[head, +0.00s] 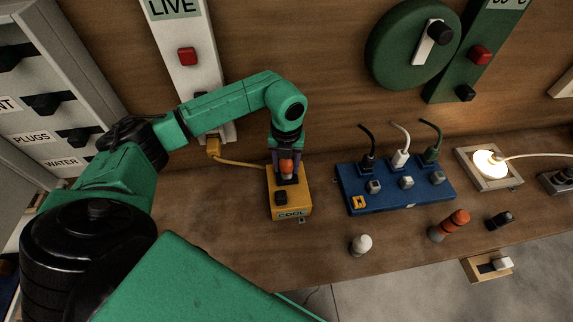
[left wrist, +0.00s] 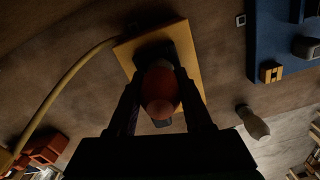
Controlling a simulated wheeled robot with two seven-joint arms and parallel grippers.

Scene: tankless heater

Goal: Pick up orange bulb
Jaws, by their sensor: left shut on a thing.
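My left gripper (head: 287,176) points down over the yellow COOL box (head: 291,205) and is shut on an orange bulb (head: 287,166). In the left wrist view the orange bulb (left wrist: 161,92) sits between the two fingers, above the yellow box (left wrist: 196,75). The bulb's lower end is at a dark socket on the box; I cannot tell whether it is seated or lifted clear. A second orange-red bulb (head: 455,219) with a grey base lies on the bench to the right. My right gripper is not in view.
A blue block (head: 350,191) with several plugs and knobs stands right of the yellow box. A white bulb (head: 361,243) and a dark bulb (head: 499,220) lie near the bench's front. A lit lamp (head: 489,162) is at the right. A yellow cable (head: 240,162) runs left from the box.

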